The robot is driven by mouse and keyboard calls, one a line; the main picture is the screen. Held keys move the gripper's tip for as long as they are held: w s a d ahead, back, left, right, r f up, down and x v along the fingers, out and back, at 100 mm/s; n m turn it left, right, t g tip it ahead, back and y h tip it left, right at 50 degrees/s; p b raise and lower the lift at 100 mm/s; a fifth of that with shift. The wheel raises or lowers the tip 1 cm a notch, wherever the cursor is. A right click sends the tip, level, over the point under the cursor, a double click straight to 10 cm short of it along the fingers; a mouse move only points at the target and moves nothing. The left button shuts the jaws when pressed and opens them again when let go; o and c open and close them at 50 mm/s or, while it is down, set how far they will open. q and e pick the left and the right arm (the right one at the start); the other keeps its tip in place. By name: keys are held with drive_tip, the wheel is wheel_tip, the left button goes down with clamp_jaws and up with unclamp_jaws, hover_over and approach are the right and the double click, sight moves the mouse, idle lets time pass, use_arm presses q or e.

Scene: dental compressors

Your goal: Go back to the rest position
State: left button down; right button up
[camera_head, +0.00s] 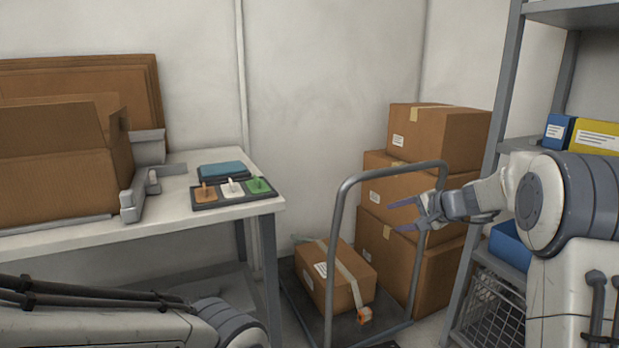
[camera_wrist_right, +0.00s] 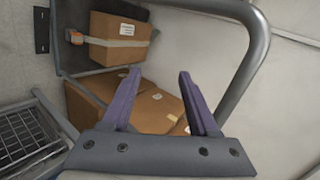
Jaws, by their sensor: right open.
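My right gripper (camera_head: 403,214) is open and empty in the head view. It is raised beside the grey handle of the cart, in front of the stacked boxes. In the right wrist view its two purple fingers (camera_wrist_right: 158,88) stand apart with nothing between them. My left arm crosses the lower left of the head view, but its gripper is out of the picture.
A cart (camera_head: 344,188) carries a taped box (camera_head: 324,285). Stacked boxes (camera_head: 440,138) stand behind it. A metal shelf (camera_head: 505,95) is at right. A white table (camera_head: 160,222) at left holds an open box (camera_head: 60,185) and a tray of coloured pieces (camera_head: 205,204).

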drive_tip(key=s+a+f+n+g+h, duration=0.25)
drive_tip(key=s+f+n, duration=0.2)
drive_tip(key=s, duration=0.65)
drive_tip(key=s+a+f+n+g+h, duration=0.1)
drive_tip(key=s+a+f+n+g, duration=0.15)
drive_tip(key=s+f, duration=0.55)
drive_tip(key=s+a+f+n+g+h, duration=0.25)
drive_tip(key=s+n, duration=0.25)
drive_tip(key=s, duration=0.8)
drive_tip(key=s+a+r+n+g+y, duration=0.1)
drive_tip(key=s+a+r+n, duration=0.15)
drive_tip(key=s+a, duration=0.35)
drive_tip(key=s+a+r+n+g+y, duration=0.1)
drive_tip(key=s+a+r+n, duration=0.1)
drive_tip(key=s+a+n, duration=0.35)
wheel_tip(320, 180, up, 35)
drive_tip(key=s+a+m+p, duration=0.1)
drive_tip(key=p, duration=3.3)
drive_tip(key=shift+m+p, duration=0.3)
drive_tip(key=shift+p, duration=0.05)
